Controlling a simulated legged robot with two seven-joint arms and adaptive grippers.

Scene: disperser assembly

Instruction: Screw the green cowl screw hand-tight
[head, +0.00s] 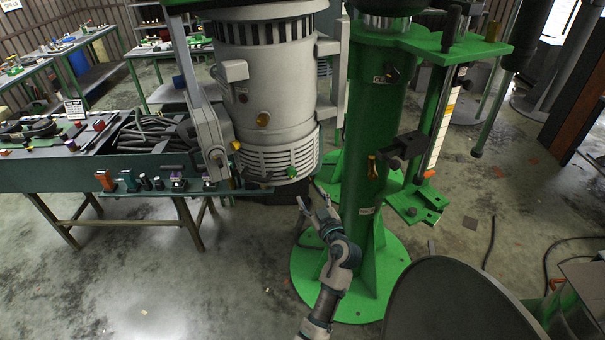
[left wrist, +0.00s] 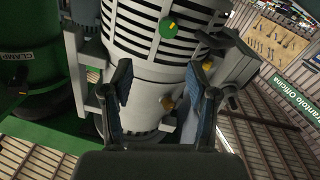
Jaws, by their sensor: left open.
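The green cowl screw (head: 291,171) sits low on the slatted band of the grey motor housing (head: 265,80) in the head view. In the left wrist view the green screw (left wrist: 169,27), with a yellow mark, shows on the slatted housing near the top. My left gripper (head: 314,203) is open and empty, below and slightly right of the screw in the head view. In the left wrist view its two fingers (left wrist: 158,85) stand apart, and the screw appears above the gap between them. They look clear of the screw. My right gripper is in neither view.
A green column (head: 370,150) on a round green base stands just right of the housing. An amber knob (head: 263,119) is on the housing above the screw. A dark green bench (head: 80,170) with parts is at left. A grey round surface (head: 450,305) fills the lower right.

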